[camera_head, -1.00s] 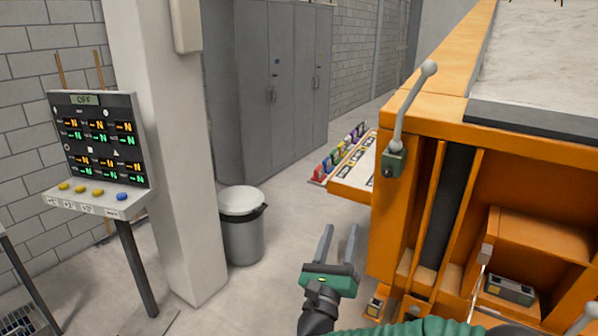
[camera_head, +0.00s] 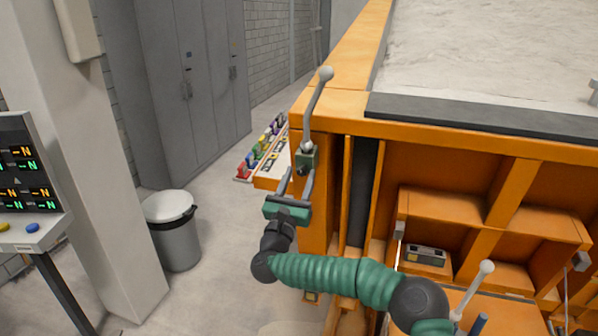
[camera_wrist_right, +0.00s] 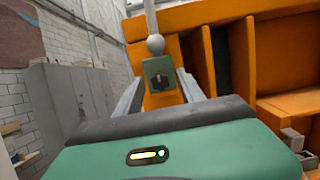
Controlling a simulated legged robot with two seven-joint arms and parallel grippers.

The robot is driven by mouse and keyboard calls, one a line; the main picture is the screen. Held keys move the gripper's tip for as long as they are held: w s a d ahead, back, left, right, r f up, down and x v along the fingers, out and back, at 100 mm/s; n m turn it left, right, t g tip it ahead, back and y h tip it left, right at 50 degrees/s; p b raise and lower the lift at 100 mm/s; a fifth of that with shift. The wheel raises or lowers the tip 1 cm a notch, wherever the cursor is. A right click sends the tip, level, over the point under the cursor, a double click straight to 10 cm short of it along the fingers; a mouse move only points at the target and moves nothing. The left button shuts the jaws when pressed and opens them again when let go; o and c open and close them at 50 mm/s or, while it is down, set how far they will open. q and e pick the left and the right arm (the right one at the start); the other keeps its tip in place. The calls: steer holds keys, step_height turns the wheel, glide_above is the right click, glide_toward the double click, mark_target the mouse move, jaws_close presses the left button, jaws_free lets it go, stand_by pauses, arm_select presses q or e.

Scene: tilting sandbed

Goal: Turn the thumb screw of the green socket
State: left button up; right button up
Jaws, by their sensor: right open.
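The green socket (camera_head: 308,160) is a small dark green block on the front left corner of the orange sandbed frame. A grey lever with a ball end (camera_head: 318,100) rises from it. In the right wrist view the socket (camera_wrist_right: 158,67) is straight ahead, with a small dark thumb screw (camera_wrist_right: 160,83) on its near face. My right gripper (camera_head: 298,174) is open, its two grey fingers pointing at the socket. In the wrist view the fingers (camera_wrist_right: 160,76) lie left and right of the socket's face. I cannot tell whether they touch it. My left gripper is not in view.
The orange frame (camera_head: 340,108) with its sand bed (camera_head: 480,50) fills the right side. A shelf with coloured items (camera_head: 262,150) is behind the gripper. A grey bin (camera_head: 172,235), a pillar and a control panel (camera_head: 25,185) stand left. Open floor lies between bin and frame.

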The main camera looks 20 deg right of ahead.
steer(key=shift+w+d, duration=0.15)
steer(key=shift+d, duration=0.15)
steer(key=shift+w+a, duration=0.1)
steer(key=shift+a, duration=0.05)
steer(key=shift+c, duration=0.6)
steer(key=shift+a, duration=0.2)
steer(key=c, duration=0.5)
steer(key=shift+d, duration=0.15)
jaws_close()
